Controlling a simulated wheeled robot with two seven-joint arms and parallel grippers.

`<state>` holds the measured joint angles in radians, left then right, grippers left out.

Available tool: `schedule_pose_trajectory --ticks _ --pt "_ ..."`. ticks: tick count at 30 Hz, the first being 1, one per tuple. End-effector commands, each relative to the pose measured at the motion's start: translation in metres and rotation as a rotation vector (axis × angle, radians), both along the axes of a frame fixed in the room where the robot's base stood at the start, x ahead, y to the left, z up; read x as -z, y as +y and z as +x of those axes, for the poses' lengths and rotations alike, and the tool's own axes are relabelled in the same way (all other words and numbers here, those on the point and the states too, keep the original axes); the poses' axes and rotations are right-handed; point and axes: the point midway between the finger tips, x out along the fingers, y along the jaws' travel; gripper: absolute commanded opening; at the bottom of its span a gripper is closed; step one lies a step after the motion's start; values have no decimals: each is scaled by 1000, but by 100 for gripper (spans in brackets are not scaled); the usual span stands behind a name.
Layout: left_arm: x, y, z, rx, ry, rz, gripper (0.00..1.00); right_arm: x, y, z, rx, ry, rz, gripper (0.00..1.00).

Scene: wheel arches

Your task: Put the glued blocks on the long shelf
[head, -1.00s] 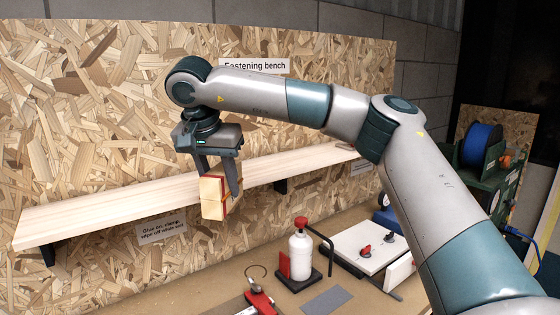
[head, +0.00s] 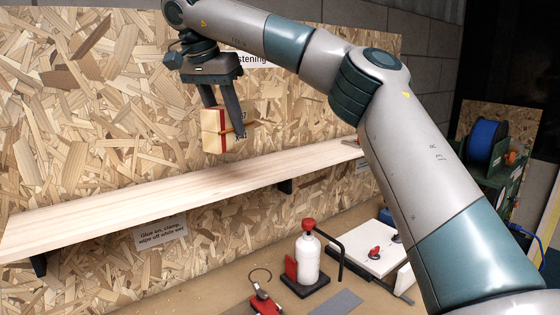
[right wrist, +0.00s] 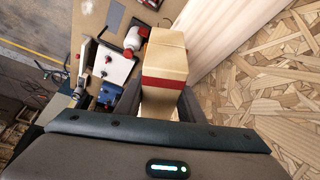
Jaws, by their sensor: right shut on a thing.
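The glued blocks (head: 212,132) are a pale wooden pair with a red band around them. My right gripper (head: 225,118) is shut on them and holds them upright, in the air above the long shelf (head: 190,190) in the head view. The right wrist view also shows the blocks (right wrist: 164,62) between the fingers, with the pale shelf (right wrist: 215,32) beyond them to the right. The long shelf is a bare light board on dark brackets along the chipboard wall. My left gripper is not in view.
Below the shelf, the bench carries a white glue bottle (head: 307,258) with a red cap, a red clamp (head: 263,303) and a white board (head: 368,250). A small dark item lies at the shelf's far right end. The rest of the shelf is clear.

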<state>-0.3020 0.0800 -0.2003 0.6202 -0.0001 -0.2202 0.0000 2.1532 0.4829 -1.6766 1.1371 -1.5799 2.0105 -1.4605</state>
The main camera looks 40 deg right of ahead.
Motion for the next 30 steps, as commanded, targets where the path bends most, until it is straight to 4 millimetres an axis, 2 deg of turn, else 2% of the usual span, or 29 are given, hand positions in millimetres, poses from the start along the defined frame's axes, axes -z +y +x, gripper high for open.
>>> schedule_pose_trajectory --ticks 5,10,24,30 --pt "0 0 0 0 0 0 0 0 1 1 -1 0 0 10" --pt "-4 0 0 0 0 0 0 7 11 8 -1 2 -1 10" --pt "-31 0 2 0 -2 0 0 54 79 53 -2 2 -1 10" --pt "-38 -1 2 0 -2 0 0 67 96 64 0 -1 0 10"
